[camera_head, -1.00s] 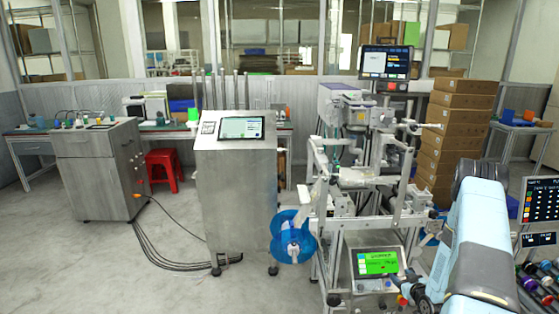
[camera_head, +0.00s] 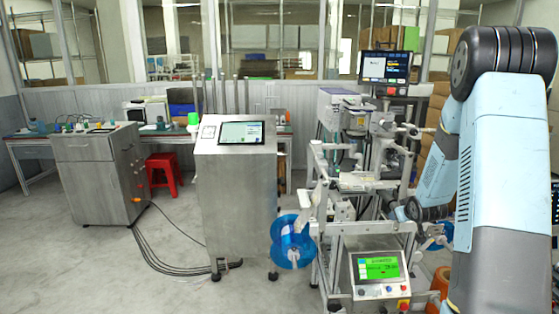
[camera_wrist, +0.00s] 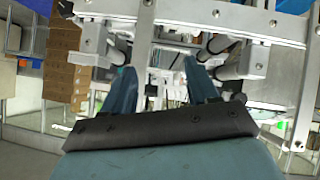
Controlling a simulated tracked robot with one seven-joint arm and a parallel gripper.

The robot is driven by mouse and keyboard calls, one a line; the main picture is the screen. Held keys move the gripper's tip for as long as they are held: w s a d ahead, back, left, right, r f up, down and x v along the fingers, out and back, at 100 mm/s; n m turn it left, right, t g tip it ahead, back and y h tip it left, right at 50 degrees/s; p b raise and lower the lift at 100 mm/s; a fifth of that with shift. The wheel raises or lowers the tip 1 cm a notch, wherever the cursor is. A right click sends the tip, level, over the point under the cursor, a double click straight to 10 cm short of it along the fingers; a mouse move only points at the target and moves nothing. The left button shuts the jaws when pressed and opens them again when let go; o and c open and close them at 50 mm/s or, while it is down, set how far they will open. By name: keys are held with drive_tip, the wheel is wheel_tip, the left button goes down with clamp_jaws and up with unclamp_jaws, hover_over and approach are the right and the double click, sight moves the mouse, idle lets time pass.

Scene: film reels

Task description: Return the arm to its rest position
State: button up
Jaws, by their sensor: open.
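My light blue arm rises at the right of the head view, its dark elbow near the top right corner. My gripper (camera_wrist: 160,78) shows in the wrist view as two blue fingers, apart, with nothing held between them. They point towards the metal frame of the machine (camera_head: 362,235), whose bars cross the top of the wrist view. In the head view my gripper is small and hard to make out beside the machine's right side. A blue film reel (camera_head: 292,241) hangs at the machine's lower left. Another bluish reel (camera_head: 437,238) shows partly behind my arm.
A steel cabinet with a tablet (camera_head: 236,200) stands left of the machine. A control box with a green screen (camera_head: 379,272) sits low at the machine's front. Stacked cartons (camera_wrist: 66,63) show in the wrist view. The floor at the left front is clear apart from black cables (camera_head: 165,245).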

drive_tip(key=s+a+r+m+g, duration=0.1)
drive_tip(key=s+a+r, duration=0.4)
drive_tip(key=s+r, duration=0.4)
drive_tip(key=s+a+r+m+g, duration=0.15)
drive_tip(key=s+a+r, duration=0.4)
drive_tip(key=r, duration=0.55)
drive_tip(key=s+a+r+g, duration=0.1)
drive_tip(key=s+a, duration=0.3)
drive_tip(key=s, duration=0.9)
drive_tip(key=s+a+r+g+y, duration=0.1)
drive_tip(key=s+a+r, duration=0.3)
drive_tip(key=s, duration=0.9)
drive_tip(key=shift+a+r+g, duration=0.3)
drive_tip(key=shift+a+g, duration=0.05)
drive_tip(key=shift+a, duration=0.4)
